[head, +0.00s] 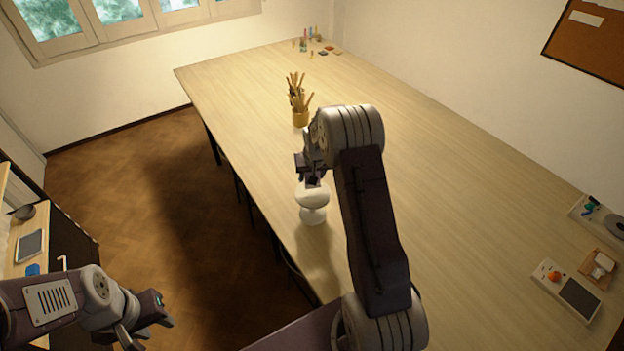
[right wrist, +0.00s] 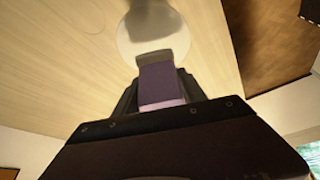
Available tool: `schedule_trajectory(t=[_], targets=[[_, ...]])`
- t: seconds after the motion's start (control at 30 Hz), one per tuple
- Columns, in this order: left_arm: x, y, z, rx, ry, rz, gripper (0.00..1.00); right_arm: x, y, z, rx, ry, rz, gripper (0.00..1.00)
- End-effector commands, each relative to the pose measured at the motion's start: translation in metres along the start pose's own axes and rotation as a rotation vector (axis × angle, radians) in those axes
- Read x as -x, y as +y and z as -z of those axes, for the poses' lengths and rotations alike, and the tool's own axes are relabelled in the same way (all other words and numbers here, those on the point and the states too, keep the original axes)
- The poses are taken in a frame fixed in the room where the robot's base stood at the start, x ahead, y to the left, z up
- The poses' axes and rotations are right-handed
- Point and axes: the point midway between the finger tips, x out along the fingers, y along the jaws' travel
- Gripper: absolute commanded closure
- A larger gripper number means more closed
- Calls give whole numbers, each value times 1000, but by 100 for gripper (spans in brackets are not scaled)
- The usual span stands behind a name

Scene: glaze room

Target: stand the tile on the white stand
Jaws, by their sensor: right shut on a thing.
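The white stand (head: 313,213) is on the long table, with a rounded white top and a narrower foot. In the right wrist view its pale round top (right wrist: 165,22) shows beyond the jaws. My right gripper (head: 312,176) is just above the stand. It is shut on a purple block-like piece, which I take to be the tile (right wrist: 162,84); in the head view the tile is mostly hidden by the gripper. I cannot tell whether the tile touches the stand. My left gripper (head: 150,322) is open and empty at the lower left, over the floor.
A yellow pot with wooden tools (head: 301,117) stands behind the stand. Small bottles (head: 303,44) are at the far end. Trays (head: 567,291) with small items are at the right edge. A side shelf with a tablet (head: 29,246) is at left. The middle of the table (head: 420,150) is clear.

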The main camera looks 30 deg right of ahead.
Motion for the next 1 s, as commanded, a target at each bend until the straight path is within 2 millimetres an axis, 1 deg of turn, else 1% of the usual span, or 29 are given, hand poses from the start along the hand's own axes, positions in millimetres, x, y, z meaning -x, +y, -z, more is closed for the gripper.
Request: schedule_trajectory(t=[0.07,0.1,0.2,0.3,0.4,0.57,0.67,0.7,0.73,0.77,1.0], targets=[[1,0,0,0,0,0,64,-2,0,0,0,0,0,96],[6,0,0,0,0,0,64,-5,0,-2,0,-3,0,96],[17,0,2,0,0,0,64,-21,0,-10,-1,-5,0,96],[20,0,2,0,0,0,64,-34,0,-14,0,-2,0,96],[19,0,2,0,0,0,64,-37,0,-15,0,1,0,96],[18,0,2,0,0,0,64,-38,0,-15,0,1,0,96],[14,0,1,0,0,0,64,-41,0,-17,0,1,0,96],[15,0,1,0,0,0,64,-40,0,-16,0,1,0,43],[15,0,2,0,0,0,64,-40,0,-16,0,1,0,35],[15,0,2,0,0,0,64,-40,0,-16,0,1,0,30],[15,0,2,0,0,0,64,-40,0,-16,0,1,0,30]])
